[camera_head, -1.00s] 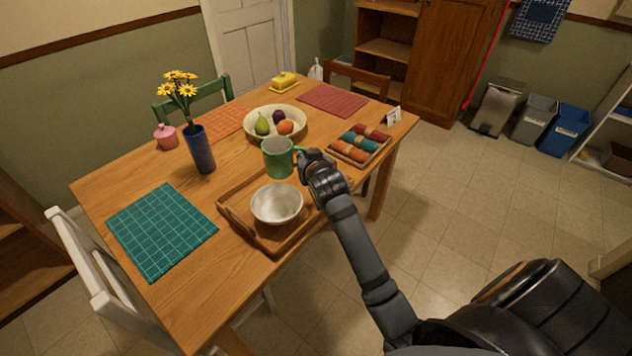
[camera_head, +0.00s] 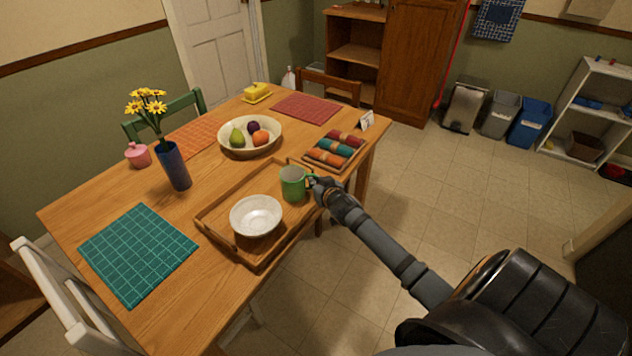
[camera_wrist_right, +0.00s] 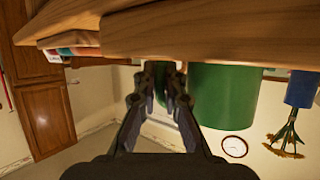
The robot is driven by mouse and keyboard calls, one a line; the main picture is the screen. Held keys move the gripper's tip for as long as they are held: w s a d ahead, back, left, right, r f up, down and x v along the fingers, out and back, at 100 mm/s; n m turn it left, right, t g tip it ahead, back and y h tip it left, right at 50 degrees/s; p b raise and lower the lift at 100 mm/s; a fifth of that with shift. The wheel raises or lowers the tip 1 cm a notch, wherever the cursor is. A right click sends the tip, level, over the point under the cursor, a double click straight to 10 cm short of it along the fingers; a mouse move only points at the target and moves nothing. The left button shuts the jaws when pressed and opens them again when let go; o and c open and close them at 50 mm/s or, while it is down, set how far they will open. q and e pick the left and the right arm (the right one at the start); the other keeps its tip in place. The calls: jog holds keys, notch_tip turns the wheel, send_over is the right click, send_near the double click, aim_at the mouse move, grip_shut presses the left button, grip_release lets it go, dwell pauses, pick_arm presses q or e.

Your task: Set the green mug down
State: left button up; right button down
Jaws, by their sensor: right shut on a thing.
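The green mug (camera_head: 294,184) is upright at the back right part of the wooden tray (camera_head: 246,190), behind the white bowl (camera_head: 256,217). My right gripper (camera_head: 314,185) is shut on the mug's handle, at the mug's right side. In the right wrist view, which is upside down, the gripper fingers (camera_wrist_right: 163,75) close around the handle beside the green mug (camera_wrist_right: 224,97). The tray's wooden edge hides the mug's base there, so I cannot tell whether it touches the tray. My left gripper is not in view.
The bowl fills the tray's front part. A rack of rolled cloths (camera_head: 334,150) sits behind the tray to the right, and a fruit bowl (camera_head: 250,137) stands behind it. A blue vase of flowers (camera_head: 173,167) and a teal mat (camera_head: 138,252) are left.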

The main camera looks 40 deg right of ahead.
jog(key=shift+f, duration=0.1)
jog(key=c, duration=1.4)
grip_release()
jog(key=shift+c, duration=0.2)
jog(key=shift+r, duration=0.2)
jog(key=p+v, duration=0.2)
jog(key=v, duration=1)
jog(key=shift+f, duration=0.1)
